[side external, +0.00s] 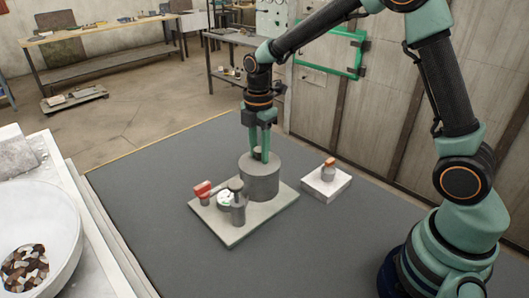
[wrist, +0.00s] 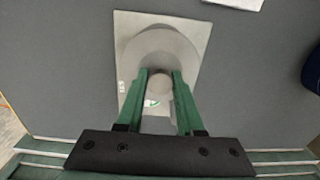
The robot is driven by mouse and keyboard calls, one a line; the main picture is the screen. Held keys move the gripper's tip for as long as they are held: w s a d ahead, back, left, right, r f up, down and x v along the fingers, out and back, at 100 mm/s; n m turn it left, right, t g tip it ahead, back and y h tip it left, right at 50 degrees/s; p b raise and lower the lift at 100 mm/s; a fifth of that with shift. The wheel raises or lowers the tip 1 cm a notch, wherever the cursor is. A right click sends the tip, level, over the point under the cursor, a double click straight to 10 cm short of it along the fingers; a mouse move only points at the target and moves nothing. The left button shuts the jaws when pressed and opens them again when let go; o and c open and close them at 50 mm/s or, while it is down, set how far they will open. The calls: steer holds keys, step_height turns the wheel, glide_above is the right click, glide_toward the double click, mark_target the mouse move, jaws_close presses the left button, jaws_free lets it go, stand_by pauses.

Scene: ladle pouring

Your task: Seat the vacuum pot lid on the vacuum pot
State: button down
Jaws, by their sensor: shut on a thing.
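The vacuum pot (side external: 259,182) is a grey cylinder standing upright on a light square base plate (side external: 228,236). The grey vacuum pot lid (wrist: 160,48) shows as a round disc in the wrist view, over the pot. My gripper (side external: 259,157) points straight down over the pot top, its green fingers shut on the lid's small round knob (wrist: 160,82). The lid is at the pot's top; I cannot tell whether it rests fully on the rim or is slightly above it. The fingers hide part of the lid.
On the base plate beside the pot are a red-ended fitting (side external: 203,189), a white-faced gauge (side external: 225,200) and a small grey cylinder (side external: 238,207). A white block (side external: 327,185) with an orange-topped piece stands to the right. A white bowl (side external: 38,235) is at far left. The grey mat is otherwise clear.

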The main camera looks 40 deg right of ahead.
stand_by(0.4)
jaws_free()
steer(key=shift+f, duration=0.1)
steer(key=shift+r, duration=3.5)
steer(key=shift+r, duration=0.1)
steer(key=shift+s+r+m, duration=0.2)
steer(key=shift+r+m, duration=0.05)
steer(key=shift+m, duration=0.05)
steer(key=s+d+r+m+t, duration=0.1)
steer(key=s+r+m+t, duration=0.1)
steer(key=s+m, duration=0.5)
steer(key=s+d+r+m+t, duration=0.1)
steer(key=s+r+m+t, duration=0.2)
steer(key=s+m, duration=0.4)
steer(key=r+m, duration=0.1)
steer(key=m, duration=0.2)
steer(key=shift+s+d+t, duration=0.3)
steer(key=shift+s, duration=0.1)
